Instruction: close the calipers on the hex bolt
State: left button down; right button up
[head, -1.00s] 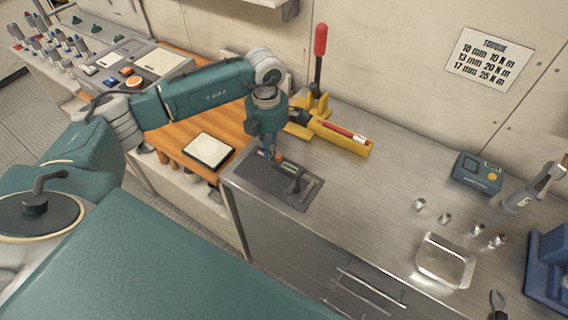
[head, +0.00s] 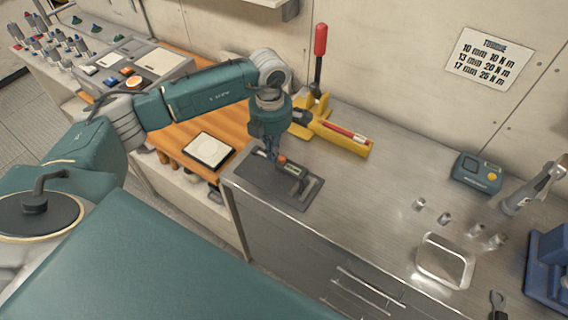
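The calipers (head: 303,183) seem to be the dark and grey tool with a small greenish display, lying on a dark mat (head: 255,181) at the left end of the steel bench. My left gripper (head: 274,158) points down over the mat at the display end of the calipers, very close to or touching them. Its fingers are small and dark here, and I cannot tell whether they are open or shut. A small orange-red spot (head: 281,159) shows beside the fingertips; I cannot tell what it belongs to. I cannot make out the hex bolt. My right gripper is out of view.
A yellow tool with a red lever (head: 345,137) stands close behind the mat. A white-topped square pad (head: 208,150) lies on the wooden bench. At the right are a metal tray (head: 445,262), several small metal pieces, a teal box (head: 478,172) and a blue device (head: 550,270). The middle steel is clear.

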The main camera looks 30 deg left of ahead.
pick_arm(q)
jog(key=shift+a, duration=0.15)
jog(key=shift+w+a+b, duration=0.1)
jog(key=shift+a+b, duration=0.25)
jog(key=shift+a, duration=0.5)
notch_tip(320, 180, up, 8)
jog(key=p, duration=0.4)
jog(key=shift+p, duration=0.3)
